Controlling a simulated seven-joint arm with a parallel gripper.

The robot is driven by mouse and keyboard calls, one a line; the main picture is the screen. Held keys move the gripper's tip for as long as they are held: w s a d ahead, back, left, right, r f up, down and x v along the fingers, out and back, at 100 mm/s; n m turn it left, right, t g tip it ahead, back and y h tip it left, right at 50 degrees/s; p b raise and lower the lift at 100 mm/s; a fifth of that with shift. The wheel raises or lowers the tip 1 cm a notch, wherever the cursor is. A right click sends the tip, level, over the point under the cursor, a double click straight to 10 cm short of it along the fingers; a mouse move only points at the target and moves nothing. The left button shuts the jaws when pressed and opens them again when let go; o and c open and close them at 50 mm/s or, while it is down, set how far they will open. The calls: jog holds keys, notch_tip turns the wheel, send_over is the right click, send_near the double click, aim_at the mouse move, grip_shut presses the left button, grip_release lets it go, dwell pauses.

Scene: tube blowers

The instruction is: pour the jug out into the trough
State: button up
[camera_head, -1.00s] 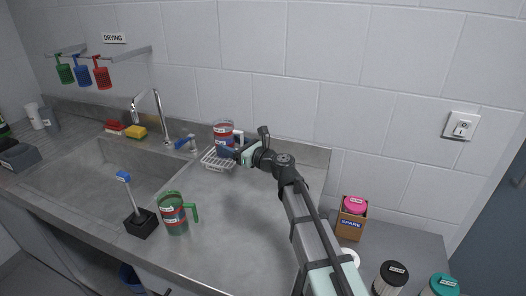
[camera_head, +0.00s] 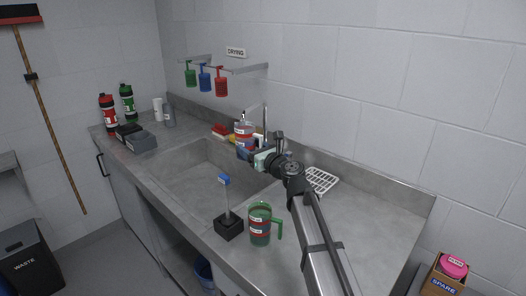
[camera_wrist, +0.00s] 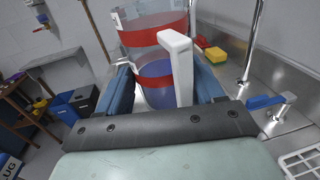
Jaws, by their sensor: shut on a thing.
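A clear jug (camera_head: 243,130) with red bands, blue contents and a white handle is held near the sink's back right side, by the tap. It also fills the top middle of the wrist view (camera_wrist: 155,38), looking roughly upright. My gripper (camera_head: 250,151) is shut on this jug; in the wrist view its blue jaws (camera_wrist: 163,82) flank the handle and lower body. The trough, a grey sunken sink basin (camera_head: 195,170), lies left of and below the gripper. The jug's underside and any gap to the basin rim are hidden.
A green-handled jug (camera_head: 260,226) and a black block with a blue-topped brush (camera_head: 229,228) stand at the front edge. The tap (camera_head: 265,120) rises close behind the held jug. The white rack (camera_head: 320,180) is empty. Sponges (camera_head: 221,131) lie behind the basin.

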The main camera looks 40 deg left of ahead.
jog(key=shift+s+a+f, duration=0.1)
jog(key=shift+a+f, duration=0.4)
jog(key=shift+f, duration=0.3)
jog(key=shift+s+a+f, duration=0.1)
jog(key=shift+a+f, duration=0.35)
jog(key=shift+f, duration=0.4)
jog(key=shift+s+a+f, duration=0.1)
jog(key=shift+a+f, duration=0.4)
jog(key=shift+f, duration=0.3)
jog(key=shift+d+r+h, duration=0.2)
jog(key=shift+r+h, duration=0.1)
jog(key=shift+w+d+r, duration=0.1)
jog(key=shift+d, duration=0.05)
